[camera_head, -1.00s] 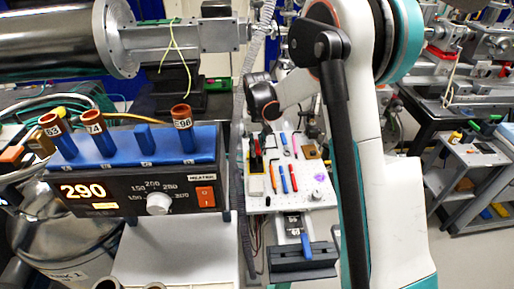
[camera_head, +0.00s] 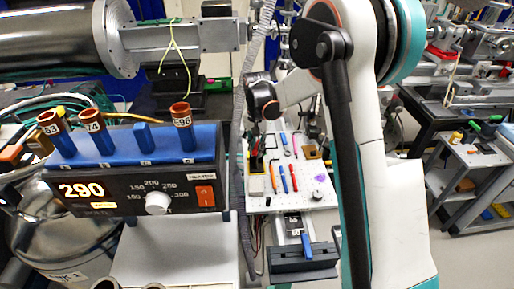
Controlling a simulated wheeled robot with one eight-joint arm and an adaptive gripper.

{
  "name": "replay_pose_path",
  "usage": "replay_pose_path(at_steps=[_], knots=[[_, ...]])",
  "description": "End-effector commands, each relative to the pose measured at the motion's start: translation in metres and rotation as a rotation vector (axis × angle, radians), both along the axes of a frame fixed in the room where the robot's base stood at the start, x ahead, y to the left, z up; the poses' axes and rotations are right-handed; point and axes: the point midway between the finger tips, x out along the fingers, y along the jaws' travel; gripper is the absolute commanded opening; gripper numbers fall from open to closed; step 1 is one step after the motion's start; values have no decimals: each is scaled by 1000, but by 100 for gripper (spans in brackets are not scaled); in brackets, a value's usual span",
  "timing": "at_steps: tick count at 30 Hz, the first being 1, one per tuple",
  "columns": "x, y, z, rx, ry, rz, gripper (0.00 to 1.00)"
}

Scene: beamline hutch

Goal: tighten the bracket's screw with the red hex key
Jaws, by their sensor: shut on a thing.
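My gripper (camera_head: 257,141) is small and dark in the head view, below my dark wrist, over the back left of a white perforated board (camera_head: 308,202). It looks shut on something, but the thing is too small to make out. A red-handled tool (camera_head: 293,178) lies in the middle of the board beside a blue one (camera_head: 284,180). A pinkish-red bent key (camera_head: 295,145) lies further back. I cannot tell for sure which of these is the red hex key. I cannot make out the bracket or its screw.
An orange bent key (camera_head: 274,168), a brown block (camera_head: 310,150) and a purple piece (camera_head: 320,178) are on the board. A heater controller (camera_head: 130,195) reading 290, with vials on top, stands at the left. A dark block (camera_head: 303,262) is in front of the board.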

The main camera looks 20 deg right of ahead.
Motion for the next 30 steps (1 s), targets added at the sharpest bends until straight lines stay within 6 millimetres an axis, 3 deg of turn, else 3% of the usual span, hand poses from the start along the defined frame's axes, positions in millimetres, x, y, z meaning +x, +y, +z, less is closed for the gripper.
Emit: replay_pose_path(at_steps=[10, 21, 30], knots=[[0, 0, 0, 0, 0, -22, 0], [0, 0, -1, 0, 0, -341, 0], [0, 0, 0, 0, 0, -347, 0]])
